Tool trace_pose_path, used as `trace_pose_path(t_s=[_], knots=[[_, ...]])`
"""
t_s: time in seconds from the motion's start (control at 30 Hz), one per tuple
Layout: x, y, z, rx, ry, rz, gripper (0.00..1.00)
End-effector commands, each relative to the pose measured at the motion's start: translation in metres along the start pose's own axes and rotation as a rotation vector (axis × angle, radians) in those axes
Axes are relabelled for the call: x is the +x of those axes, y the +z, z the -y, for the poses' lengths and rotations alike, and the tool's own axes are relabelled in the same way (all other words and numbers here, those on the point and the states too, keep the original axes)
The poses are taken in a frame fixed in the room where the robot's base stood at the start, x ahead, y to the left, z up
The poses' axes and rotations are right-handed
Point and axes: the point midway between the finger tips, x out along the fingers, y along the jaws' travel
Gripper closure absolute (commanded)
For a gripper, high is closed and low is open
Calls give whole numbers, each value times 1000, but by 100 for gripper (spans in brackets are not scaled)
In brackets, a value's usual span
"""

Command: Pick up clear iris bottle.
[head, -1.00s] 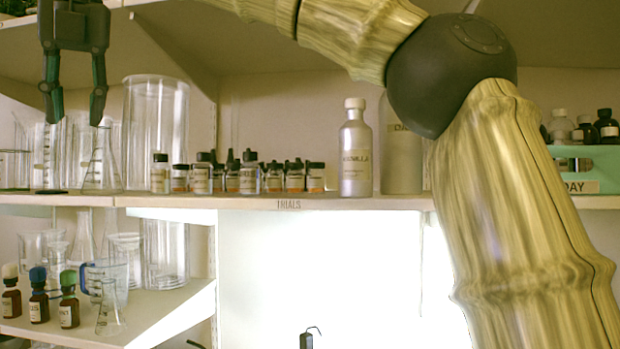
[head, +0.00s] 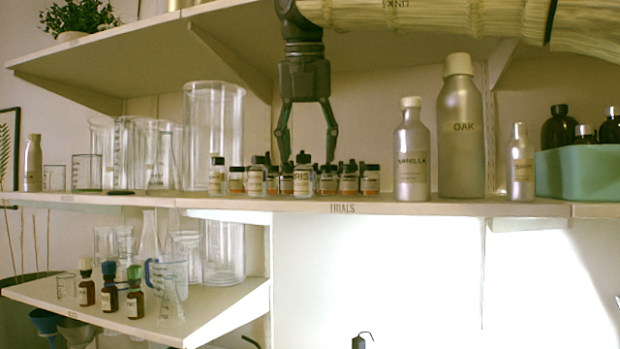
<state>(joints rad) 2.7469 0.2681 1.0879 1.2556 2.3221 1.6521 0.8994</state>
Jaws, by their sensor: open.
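A row of small labelled bottles stands on the shelf marked TRIALS. One taller clear bottle with a dark cap (head: 303,182) stands at the front of the row; its label seems to end in "RIS" but is too small to read surely. Another clear bottle (head: 217,180) stands at the row's left end, its label unreadable. My gripper (head: 307,152) points down over the middle of the row, open and empty. Its fingers are spread either side of the dark-capped bottle's top in the picture; the depth between them is hard to tell.
Silver bottles marked VANILLA (head: 411,160) and OAK (head: 461,140) stand right of the row, then a small silver bottle (head: 520,165) and a green box (head: 580,172). A tall glass cylinder (head: 213,120) and other glassware stand left. The upper shelf (head: 130,45) is close overhead.

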Motion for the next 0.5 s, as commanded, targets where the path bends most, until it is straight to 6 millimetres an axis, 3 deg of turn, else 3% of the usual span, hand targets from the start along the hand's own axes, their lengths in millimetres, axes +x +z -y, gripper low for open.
trace_pose_path(t_s=[0.27,0.5], knots=[[16,1,-1,1,-1,-1,43],[46,2,-6,2,-1,-3,43]])
